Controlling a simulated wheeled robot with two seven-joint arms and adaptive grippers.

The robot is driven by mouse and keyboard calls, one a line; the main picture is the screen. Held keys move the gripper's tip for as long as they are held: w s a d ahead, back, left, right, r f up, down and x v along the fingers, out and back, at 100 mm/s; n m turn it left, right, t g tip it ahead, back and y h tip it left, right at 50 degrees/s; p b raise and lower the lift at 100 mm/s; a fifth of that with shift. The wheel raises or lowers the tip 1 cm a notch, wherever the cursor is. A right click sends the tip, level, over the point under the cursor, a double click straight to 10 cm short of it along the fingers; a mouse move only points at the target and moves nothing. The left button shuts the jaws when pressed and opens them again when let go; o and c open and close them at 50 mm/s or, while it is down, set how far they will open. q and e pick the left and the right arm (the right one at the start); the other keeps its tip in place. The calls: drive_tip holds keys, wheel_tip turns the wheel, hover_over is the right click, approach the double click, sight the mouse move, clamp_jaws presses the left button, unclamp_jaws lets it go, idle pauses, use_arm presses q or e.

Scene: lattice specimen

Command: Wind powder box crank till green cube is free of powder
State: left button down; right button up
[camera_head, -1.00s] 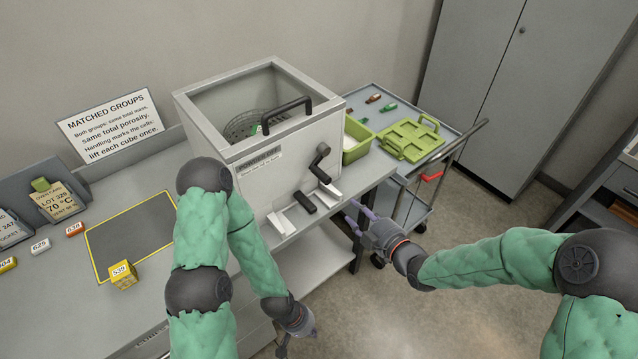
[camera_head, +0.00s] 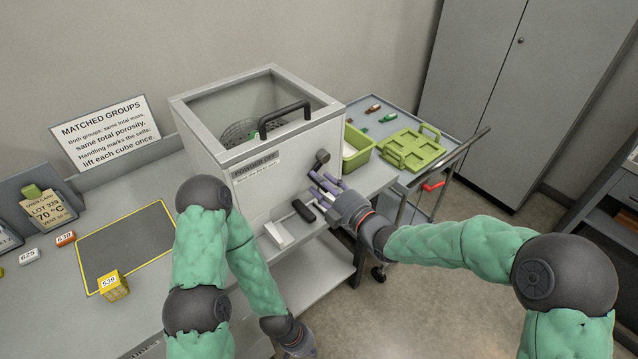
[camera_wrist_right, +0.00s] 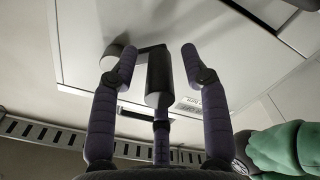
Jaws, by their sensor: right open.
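The grey powder box (camera_head: 250,175) stands on the bench with its top open. A round mesh basket (camera_head: 238,130) is inside; a small bit of green (camera_head: 258,136) shows beside it, mostly hidden by the wall and handle, so I cannot tell its powder. The crank hub (camera_head: 322,157) is on the box front; my right gripper (camera_head: 325,184) partly hides the crank. In the right wrist view the black crank grip (camera_wrist_right: 158,75) lies between the spread fingers of the open right gripper (camera_wrist_right: 160,65). My left gripper (camera_head: 300,345) hangs low before the bench, its jaws unclear.
A black bar (camera_head: 303,210) and white brackets (camera_head: 278,234) sit below the crank. A cart (camera_head: 398,120) with a green bin (camera_head: 357,148) and green tray (camera_head: 408,148) stands to the right. A yellow cube (camera_head: 113,285) is on the bench near a dark mat (camera_head: 125,240).

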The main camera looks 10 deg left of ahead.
drive_tip(key=shift+w+a, duration=0.4)
drive_tip(key=shift+a, duration=0.1)
clamp_jaws()
drive_tip(key=m, duration=0.1)
drive_tip(key=r+m, duration=0.1)
drive_tip(key=m, duration=0.1)
drive_tip(key=shift+s+a+r, duration=0.25)
drive_tip(key=shift+s, duration=0.1)
drive_tip(key=shift+s+a+r+m+p, duration=0.1)
drive_tip(key=shift+r+m+p, duration=0.3)
drive_tip(key=shift+m, duration=0.6)
drive_tip(key=shift+r+m+p, duration=0.25)
drive_tip(key=shift+r+m, duration=0.2)
drive_tip(key=shift+m, duration=0.55)
